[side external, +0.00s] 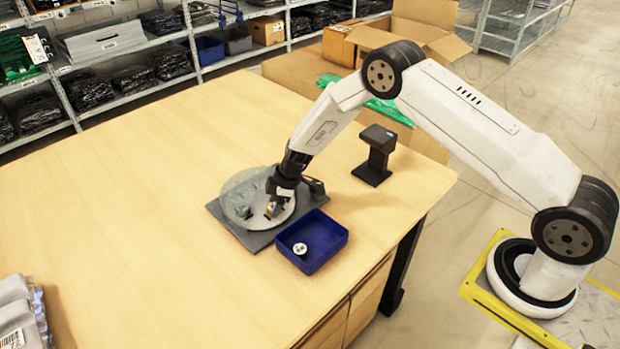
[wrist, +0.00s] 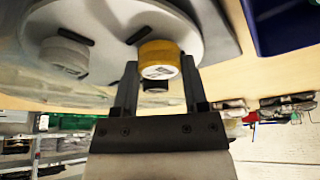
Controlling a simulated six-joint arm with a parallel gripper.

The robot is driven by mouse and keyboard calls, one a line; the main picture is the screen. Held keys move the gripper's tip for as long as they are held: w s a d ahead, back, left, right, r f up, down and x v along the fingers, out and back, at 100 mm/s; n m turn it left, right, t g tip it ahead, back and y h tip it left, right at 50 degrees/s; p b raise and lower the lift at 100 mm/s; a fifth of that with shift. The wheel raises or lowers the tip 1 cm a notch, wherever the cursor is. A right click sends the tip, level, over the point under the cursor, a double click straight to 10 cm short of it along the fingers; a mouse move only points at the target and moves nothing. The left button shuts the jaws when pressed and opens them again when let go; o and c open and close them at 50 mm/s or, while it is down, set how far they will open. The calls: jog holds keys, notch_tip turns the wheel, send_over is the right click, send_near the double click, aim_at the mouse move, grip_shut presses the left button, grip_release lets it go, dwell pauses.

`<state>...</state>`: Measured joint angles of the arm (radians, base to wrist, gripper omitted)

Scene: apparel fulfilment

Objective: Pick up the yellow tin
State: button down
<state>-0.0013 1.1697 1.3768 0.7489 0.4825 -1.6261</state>
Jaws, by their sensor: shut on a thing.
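The yellow tin (wrist: 159,58) is a short round tin with a pale label, between my gripper's two fingers in the wrist view. My gripper (side external: 272,207) is shut on it, low over the round grey plate (side external: 240,190). In the side view the fingers mostly hide the tin, and I cannot tell whether it still touches the plate.
A white tin (wrist: 64,58) stands on the same plate, which sits on a dark grey base (side external: 222,217). A blue bin (side external: 327,245) beside it holds a small white-topped tin (side external: 299,249). A black stand (side external: 376,150) is behind right.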

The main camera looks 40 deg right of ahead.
jog(key=shift+r, duration=0.7)
jog(key=s+d+r, duration=0.1)
jog(key=s+r, duration=1)
jog(key=s, duration=0.3)
jog(key=shift+d, duration=0.1)
